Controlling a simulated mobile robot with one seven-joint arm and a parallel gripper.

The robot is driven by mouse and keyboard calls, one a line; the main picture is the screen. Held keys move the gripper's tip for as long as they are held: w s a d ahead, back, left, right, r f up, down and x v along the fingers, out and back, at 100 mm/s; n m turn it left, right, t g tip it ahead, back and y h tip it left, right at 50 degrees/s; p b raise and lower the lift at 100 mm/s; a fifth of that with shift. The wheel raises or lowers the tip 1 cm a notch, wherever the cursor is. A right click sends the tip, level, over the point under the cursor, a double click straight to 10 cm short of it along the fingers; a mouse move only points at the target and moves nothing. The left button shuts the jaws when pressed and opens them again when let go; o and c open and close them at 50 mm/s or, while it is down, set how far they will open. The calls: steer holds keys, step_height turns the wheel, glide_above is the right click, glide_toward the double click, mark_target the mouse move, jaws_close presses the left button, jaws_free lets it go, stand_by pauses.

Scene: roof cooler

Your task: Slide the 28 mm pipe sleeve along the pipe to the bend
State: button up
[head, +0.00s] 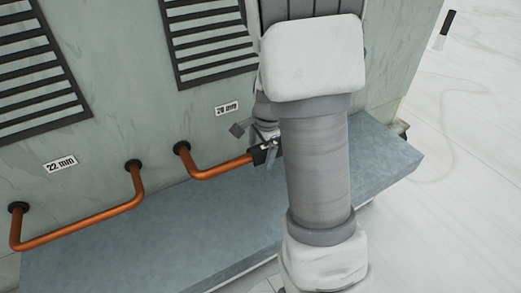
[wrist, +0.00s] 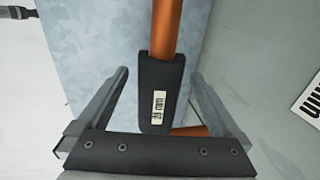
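The black pipe sleeve (wrist: 157,85) sits around the copper pipe (wrist: 167,22) and carries a white label, sideways and hard to read. In the head view the sleeve (head: 259,155) is at the right of the visible pipe run (head: 222,168), partly hidden by my arm. The pipe's left bend (head: 193,174) is bare, below its wall flange. A short copper piece (wrist: 190,131) shows beside the sleeve's near end. My gripper (wrist: 158,74) is open, with one finger on each side of the sleeve and visible gaps between. In the head view it is mostly hidden.
A second copper pipe (head: 85,226) on the left is under a "22 mm" label (head: 60,163). A label, seemingly "28 mm" (head: 227,108), is above the sleeve's pipe. Vents are higher on the wall. A grey ledge (head: 190,235) lies below the pipes.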

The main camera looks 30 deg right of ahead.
steer(key=p+v, duration=0.1)
steer(key=v, duration=1.6)
steer(key=shift+r, duration=0.25)
steer(key=shift+d, duration=0.1)
steer(key=s+a+r+n+t, duration=0.3)
steer(key=s+a+n, duration=0.9)
steer(key=s+n, duration=0.3)
steer(key=shift+s+a+r+n, duration=0.2)
steer(key=shift+s+r+n, duration=0.2)
steer(key=shift+n, duration=0.8)
